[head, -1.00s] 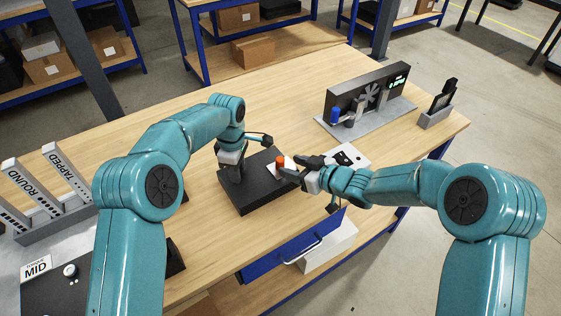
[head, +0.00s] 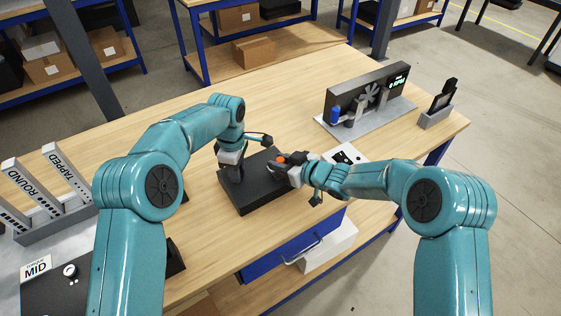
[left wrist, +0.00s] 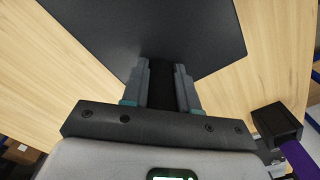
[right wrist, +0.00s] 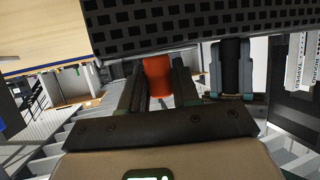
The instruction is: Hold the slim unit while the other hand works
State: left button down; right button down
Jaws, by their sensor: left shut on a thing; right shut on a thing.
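The slim unit (head: 258,195) is a flat black box on the wooden bench, in the middle of the head view. My left gripper (head: 233,172) is shut on a black part at its left side; the left wrist view shows both fingers (left wrist: 162,70) around a dark strip beside the broad black face (left wrist: 190,25). My right gripper (head: 279,164) is shut on an orange-red piece (head: 281,159) at the unit's far right. In the right wrist view the orange cylinder (right wrist: 158,78) sits between the fingers, below a perforated black panel (right wrist: 200,25).
A fan fixture (head: 365,95) and a small stand with a black device (head: 440,105) are at the back right. A white card (head: 347,155) lies behind my right gripper. A blue drawer (head: 290,245) juts from the front edge. The rack marked ROUND and TAPPED (head: 45,205) is at left.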

pick_arm(q)
jog(key=shift+f, duration=0.1)
pick_arm(e)
jog(key=s+d, duration=0.2)
jog(key=shift+s, duration=0.35)
jog(key=c, duration=0.9)
grip_release()
jog(key=v, duration=1.2)
jog(key=shift+d, duration=0.1)
jog(key=v, duration=1.2)
jog(key=shift+f, duration=0.1)
